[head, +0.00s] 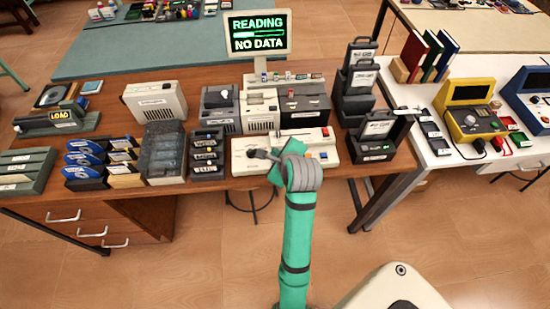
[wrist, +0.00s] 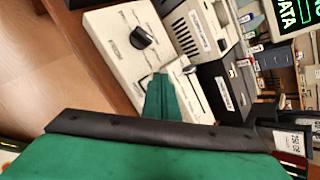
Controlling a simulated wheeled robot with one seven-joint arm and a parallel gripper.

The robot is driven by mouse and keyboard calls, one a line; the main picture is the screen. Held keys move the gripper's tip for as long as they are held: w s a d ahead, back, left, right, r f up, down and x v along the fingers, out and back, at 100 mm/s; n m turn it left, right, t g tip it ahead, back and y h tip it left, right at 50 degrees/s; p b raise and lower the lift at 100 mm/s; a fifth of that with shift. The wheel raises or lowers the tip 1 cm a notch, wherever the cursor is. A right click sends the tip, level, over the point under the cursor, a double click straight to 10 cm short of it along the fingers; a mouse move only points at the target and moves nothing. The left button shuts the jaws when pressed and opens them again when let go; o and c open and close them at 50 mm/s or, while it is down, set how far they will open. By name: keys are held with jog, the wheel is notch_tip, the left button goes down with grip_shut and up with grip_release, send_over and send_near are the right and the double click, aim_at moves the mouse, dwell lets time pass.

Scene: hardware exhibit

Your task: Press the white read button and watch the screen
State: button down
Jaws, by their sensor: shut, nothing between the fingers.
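The screen (head: 258,34) at the back of the desk shows green text, "READING" over a bar and "NO DATA" below. Part of it, with "DATA" readable, also shows in the wrist view (wrist: 287,12). A cream console (head: 242,167) with a dark knob lies at the desk's front edge, partly covered by my arm; its panel and black knob (wrist: 141,38) show in the wrist view. My gripper (head: 274,174) is shut and empty over the console. Its green fingers (wrist: 158,82) point onto the panel; contact cannot be told. I cannot make out the white read button, which may be hidden behind the gripper.
Grey and cream drive units (head: 261,112) stand just behind the console. Dark racks (head: 207,150) stand to its left and black stacked units (head: 373,137) to its right. A white table (head: 455,158) with a yellow device (head: 469,115) is further right. The floor in front is clear.

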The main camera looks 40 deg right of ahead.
notch_tip(320, 180, up, 5)
dwell(0.8)
